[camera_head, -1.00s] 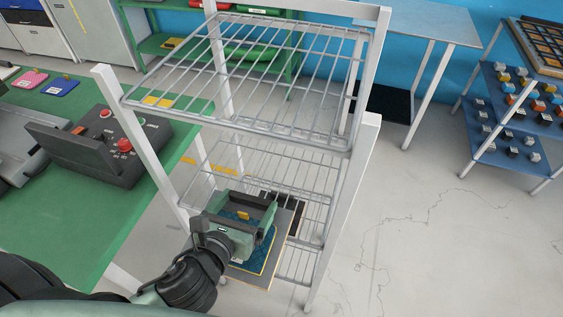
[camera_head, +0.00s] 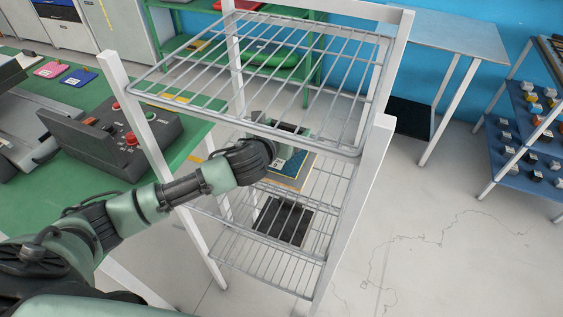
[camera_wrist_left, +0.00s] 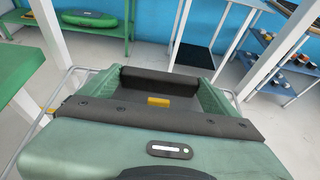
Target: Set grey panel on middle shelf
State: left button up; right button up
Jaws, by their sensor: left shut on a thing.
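The grey panel (camera_head: 303,165) shows partly in the head view, with a blue patch and a yellow-orange edge. My left gripper (camera_head: 283,138) is shut on it and holds it inside the wire rack (camera_head: 385,150), below the top shelf and above the middle shelf (camera_head: 325,188). The arm and top wires hide part of the panel, and I cannot tell whether it touches the middle shelf. In the left wrist view the gripper's dark jaw bars (camera_wrist_left: 165,98) show with a small yellow piece between them. My right gripper is not in view.
A black panel (camera_head: 284,221) lies low in the rack. A green table (camera_head: 60,180) with a control box (camera_head: 110,135) stands close on the left. Blue shelves (camera_head: 520,165) with small blocks stand at the right. The floor right of the rack is clear.

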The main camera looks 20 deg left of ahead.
pick_arm(q)
notch_tip(320, 180, down, 8)
jog(key=shift+r+b, duration=0.2)
jog(key=shift+b, duration=0.15)
jog(key=shift+f, duration=0.1)
jog(key=o, duration=1.4)
jog(key=shift+o, duration=0.2)
jog(key=shift+s, duration=0.1)
jog(key=v, duration=1.2)
